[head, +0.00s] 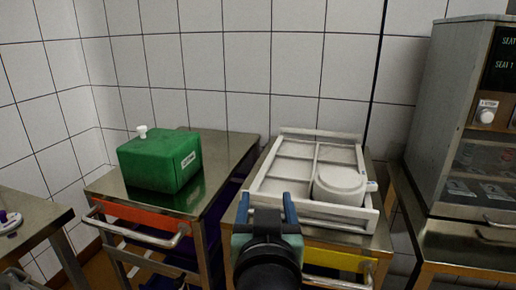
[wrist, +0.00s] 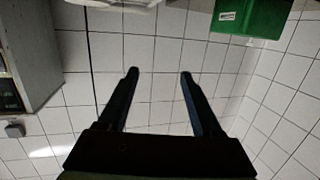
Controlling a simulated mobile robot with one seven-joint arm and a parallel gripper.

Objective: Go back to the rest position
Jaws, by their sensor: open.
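My gripper (head: 267,207) is in the lower middle of the head view, in front of the white tray (head: 262,187). Its two blue fingers are apart, with nothing between them. In the wrist view my gripper (wrist: 160,72) is open and empty, with the tiled wall behind it. A round white lidded mould (head: 340,184) sits in the front right compartment of the tray. The other visible compartments look empty. My gripper hides part of the tray's front left corner.
A green box (head: 160,160) with a white knob stands on the left steel cart (head: 225,146). It also shows in the wrist view (wrist: 262,18). A grey machine (head: 452,110) stands at the right. A steel table (head: 35,212) is at the far left. The tiled wall closes the back.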

